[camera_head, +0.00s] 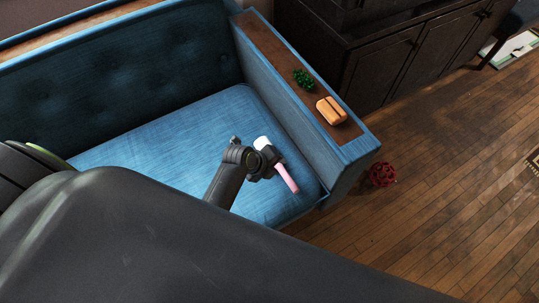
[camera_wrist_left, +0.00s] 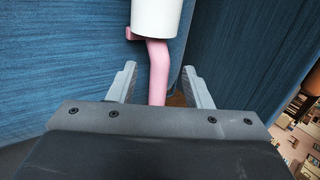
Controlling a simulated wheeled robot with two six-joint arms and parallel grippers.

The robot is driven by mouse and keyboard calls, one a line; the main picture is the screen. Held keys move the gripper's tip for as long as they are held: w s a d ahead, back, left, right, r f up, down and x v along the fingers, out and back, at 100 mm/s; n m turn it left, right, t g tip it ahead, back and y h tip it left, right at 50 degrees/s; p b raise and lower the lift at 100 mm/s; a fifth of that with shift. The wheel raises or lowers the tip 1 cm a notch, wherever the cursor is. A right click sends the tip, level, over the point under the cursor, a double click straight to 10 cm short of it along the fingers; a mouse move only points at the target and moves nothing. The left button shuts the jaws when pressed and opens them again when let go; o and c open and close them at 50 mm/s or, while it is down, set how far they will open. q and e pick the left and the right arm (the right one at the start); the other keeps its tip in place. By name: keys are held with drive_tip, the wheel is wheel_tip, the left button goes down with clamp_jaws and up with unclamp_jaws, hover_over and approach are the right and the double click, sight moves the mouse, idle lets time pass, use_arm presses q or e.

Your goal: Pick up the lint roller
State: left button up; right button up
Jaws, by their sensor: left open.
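The lint roller, with a white roll (camera_head: 261,143) and a pink handle (camera_head: 287,179), lies on the blue sofa seat (camera_head: 170,140) near its right end. My left gripper (camera_head: 266,160) is right at the lint roller and hides the part where roll and handle meet. In the left wrist view my left gripper (camera_wrist_left: 159,85) is open, with one finger on each side of the pink handle (camera_wrist_left: 157,72) and a gap on both sides. The white roll (camera_wrist_left: 156,17) is beyond the fingertips. My right gripper is not in view.
The sofa's wooden-topped armrest (camera_head: 277,48) rises right of the seat. A green object (camera_head: 303,79) and an orange-brown block (camera_head: 331,111) rest on it. A red object (camera_head: 382,174) lies on the wooden floor. A dark cabinet (camera_head: 380,65) stands behind.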

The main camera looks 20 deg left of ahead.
sight(279, 168)
use_arm(q)
drive_tip(key=b+x, duration=0.1)
drive_tip(key=x, duration=0.2)
drive_tip(key=shift+d+f, duration=0.1)
drive_tip(key=shift+w+d+f, duration=0.15)
drive_tip(key=shift+w+f, duration=0.15)
drive_tip(key=shift+f, duration=0.15)
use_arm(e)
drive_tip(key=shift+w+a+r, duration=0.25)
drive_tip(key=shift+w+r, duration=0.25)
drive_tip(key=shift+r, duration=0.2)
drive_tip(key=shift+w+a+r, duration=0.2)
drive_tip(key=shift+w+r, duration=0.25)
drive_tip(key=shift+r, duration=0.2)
use_arm(q)
clamp_jaws()
